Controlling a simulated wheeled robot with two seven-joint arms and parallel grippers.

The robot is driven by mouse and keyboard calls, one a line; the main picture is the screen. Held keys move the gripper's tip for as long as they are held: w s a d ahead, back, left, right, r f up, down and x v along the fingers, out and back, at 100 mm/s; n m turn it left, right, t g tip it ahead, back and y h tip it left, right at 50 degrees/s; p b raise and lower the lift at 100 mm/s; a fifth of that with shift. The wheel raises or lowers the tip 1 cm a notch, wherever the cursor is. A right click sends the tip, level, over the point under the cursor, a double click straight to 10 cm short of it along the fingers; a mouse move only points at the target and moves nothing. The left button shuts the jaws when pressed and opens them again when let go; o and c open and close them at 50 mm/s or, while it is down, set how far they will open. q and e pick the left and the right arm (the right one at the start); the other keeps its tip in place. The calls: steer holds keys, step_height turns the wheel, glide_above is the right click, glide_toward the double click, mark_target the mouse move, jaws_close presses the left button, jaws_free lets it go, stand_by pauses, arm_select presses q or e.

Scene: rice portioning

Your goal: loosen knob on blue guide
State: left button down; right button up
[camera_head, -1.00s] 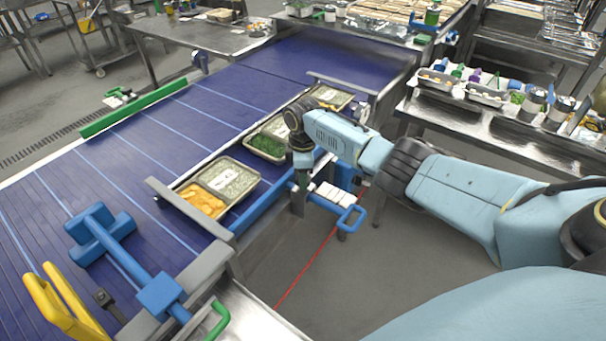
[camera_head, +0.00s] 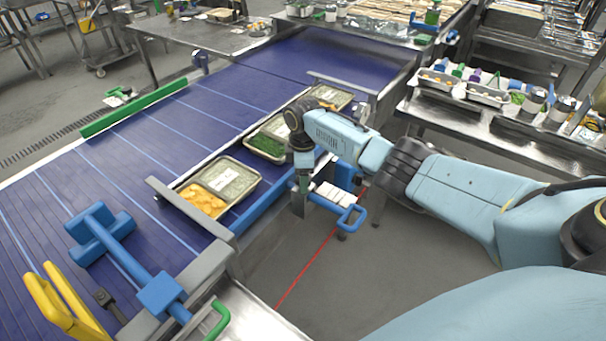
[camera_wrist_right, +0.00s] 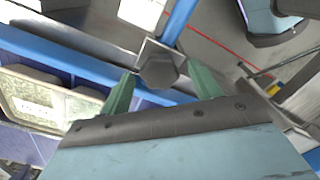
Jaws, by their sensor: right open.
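The blue guide (camera_head: 262,207) runs along the near edge of the conveyor, and it crosses the right wrist view (camera_wrist_right: 75,62) as a blue rail. A dark grey faceted knob (camera_wrist_right: 160,71) sits on a metal bracket beside the rail, with a blue bar leading away from it. My right gripper (camera_wrist_right: 160,80) is open, with one green finger on each side of the knob; I cannot tell whether they touch it. In the head view my right gripper (camera_head: 301,185) points down at the guide, and the knob is hidden there. My left gripper is not in view.
Trays of food (camera_head: 222,180) stand on the blue conveyor (camera_head: 130,165) close to the guide. A steel table with containers (camera_head: 490,125) stands at the right.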

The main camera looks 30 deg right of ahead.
steer(key=shift+r, duration=0.1)
step_height(320, 180, up, 13)
steer(key=shift+r+p, duration=0.15)
steer(key=shift+p, duration=0.15)
stand_by(0.5)
